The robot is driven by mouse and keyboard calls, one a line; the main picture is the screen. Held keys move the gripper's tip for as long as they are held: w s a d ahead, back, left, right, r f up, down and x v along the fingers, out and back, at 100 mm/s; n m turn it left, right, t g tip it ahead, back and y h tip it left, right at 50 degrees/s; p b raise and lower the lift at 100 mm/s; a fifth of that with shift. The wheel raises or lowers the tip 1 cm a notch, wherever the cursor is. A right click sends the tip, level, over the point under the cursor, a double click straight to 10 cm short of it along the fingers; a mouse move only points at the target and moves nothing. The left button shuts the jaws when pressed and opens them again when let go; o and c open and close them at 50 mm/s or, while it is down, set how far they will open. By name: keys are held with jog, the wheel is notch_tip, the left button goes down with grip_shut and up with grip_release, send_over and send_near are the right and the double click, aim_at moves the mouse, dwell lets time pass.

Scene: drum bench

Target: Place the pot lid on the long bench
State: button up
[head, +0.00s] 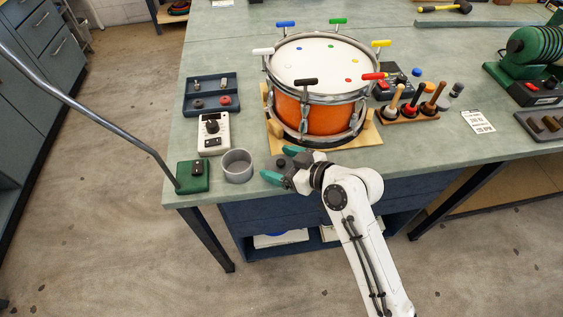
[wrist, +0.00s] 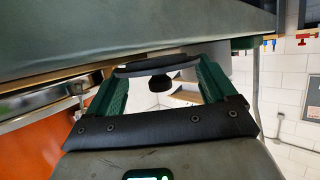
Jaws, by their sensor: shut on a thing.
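My gripper (head: 283,166) hangs at the front edge of the long bench (head: 350,190), between the grey pot and the drum base. Its green fingers (wrist: 160,80) are apart and shut on the pot lid. In the wrist view, the lid (wrist: 152,66) shows as a thin dark edge between the fingers, with a black knob (wrist: 160,84). In the head view the fingers hide most of the lid. I cannot tell whether it touches the bench.
An open grey pot (head: 237,168) stands left of my gripper. An orange drum (head: 318,115) on a wooden base stands behind it. A green box (head: 194,178), a white meter (head: 213,133) and a blue tray (head: 211,97) are at left. A mallet rack (head: 409,115) stands right.

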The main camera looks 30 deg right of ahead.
jog(key=shift+s+f, duration=0.15)
jog(key=shift+f, duration=0.4)
jog(key=o, duration=0.8)
jog(key=shift+s+f, duration=0.1)
jog(key=shift+r+p, duration=0.45)
jog(key=shift+r, duration=0.2)
jog(key=v, duration=0.8)
jog(key=b+v, duration=0.1)
jog(key=v, duration=0.3)
jog(key=shift+w+r, duration=0.2)
jog(key=shift+r, duration=0.1)
jog(key=s+d+f+m+g+h, duration=0.1)
jog(key=s+f+m+g+h, duration=0.1)
jog(key=s, duration=0.4)
jog(key=s+f+m+g+h, duration=0.2)
jog(key=s+f+g, duration=0.3)
jog(key=s+f, duration=0.2)
jog(key=s+d+f+m+g+h, duration=0.1)
jog(key=s+f+g+h, duration=0.1)
jog(key=s+f+g, duration=0.2)
jog(key=shift+s+d+f+m, duration=0.2)
jog(key=shift+s+f, duration=0.1)
jog(key=shift+s, duration=0.4)
jog(key=shift+s+d+f+m, duration=0.15)
jog(key=shift+s+f+m, duration=0.1)
jog(key=shift+s, duration=0.45)
